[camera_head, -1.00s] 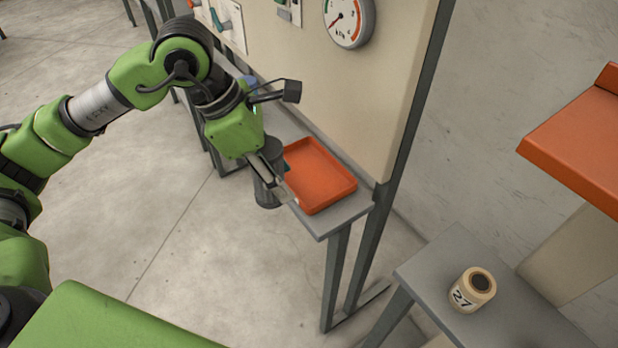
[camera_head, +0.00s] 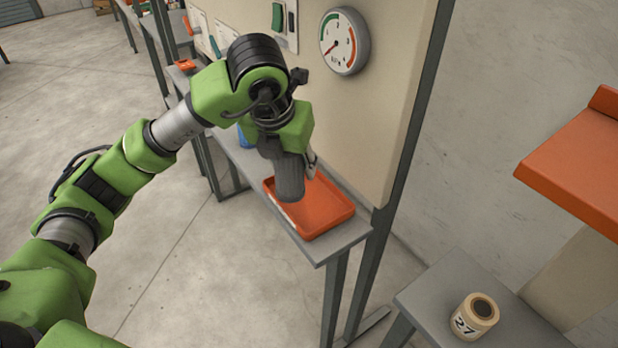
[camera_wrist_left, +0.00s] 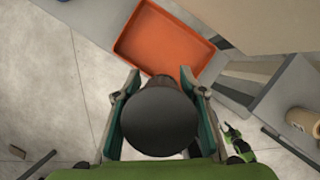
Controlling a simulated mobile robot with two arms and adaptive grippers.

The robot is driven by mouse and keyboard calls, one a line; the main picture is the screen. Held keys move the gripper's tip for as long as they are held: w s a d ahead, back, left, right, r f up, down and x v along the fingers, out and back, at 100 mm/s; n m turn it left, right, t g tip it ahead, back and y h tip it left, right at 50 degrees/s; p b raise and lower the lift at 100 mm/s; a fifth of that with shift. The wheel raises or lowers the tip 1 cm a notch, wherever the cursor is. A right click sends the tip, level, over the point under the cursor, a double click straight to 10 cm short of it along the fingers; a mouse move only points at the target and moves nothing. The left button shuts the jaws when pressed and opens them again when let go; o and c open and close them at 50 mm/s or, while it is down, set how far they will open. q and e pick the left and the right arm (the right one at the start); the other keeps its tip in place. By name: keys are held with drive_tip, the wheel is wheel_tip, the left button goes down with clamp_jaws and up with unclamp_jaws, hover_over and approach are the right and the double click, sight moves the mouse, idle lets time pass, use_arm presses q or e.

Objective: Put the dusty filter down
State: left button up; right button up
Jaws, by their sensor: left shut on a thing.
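The dusty filter (camera_head: 290,178) is a dark grey cylinder, held upright in my left gripper (camera_head: 308,165). In the head view it overlaps the near left part of an orange tray (camera_head: 334,222) on a narrow grey bench. In the left wrist view the filter's round dark top (camera_wrist_left: 160,122) sits between the two fingers of my left gripper (camera_wrist_left: 160,115), which are shut on it. The tray (camera_wrist_left: 165,45) shows beyond the filter there. I cannot tell how high the filter's base is above the tray.
A panel with a round gauge (camera_head: 345,41) and switches rises behind the bench (camera_head: 318,250). A beige roll marked 27 (camera_head: 474,315) stands on a grey table (camera_head: 440,290) at the lower right. A blue object (camera_head: 243,138) is partly hidden behind my left arm.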

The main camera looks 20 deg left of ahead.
use_arm(q)
drive_tip(key=w+f, duration=0.2)
drive_tip(key=w+f+p, duration=0.1)
drive_tip(key=w+f, duration=0.1)
drive_tip(key=w+f+p, duration=0.1)
drive_tip(key=w+f, duration=0.1)
drive_tip(key=w, duration=0.1)
drive_tip(key=shift+d, duration=0.4)
drive_tip(key=x, duration=0.1)
drive_tip(key=p+x, duration=0.2)
drive_tip(key=shift+s+f, duration=0.15)
drive_tip(key=shift+s, duration=0.1)
drive_tip(key=shift+f, duration=0.5)
drive_tip(key=shift+f, duration=0.1)
drive_tip(key=o, duration=1.2)
drive_tip(key=shift+o, duration=0.2)
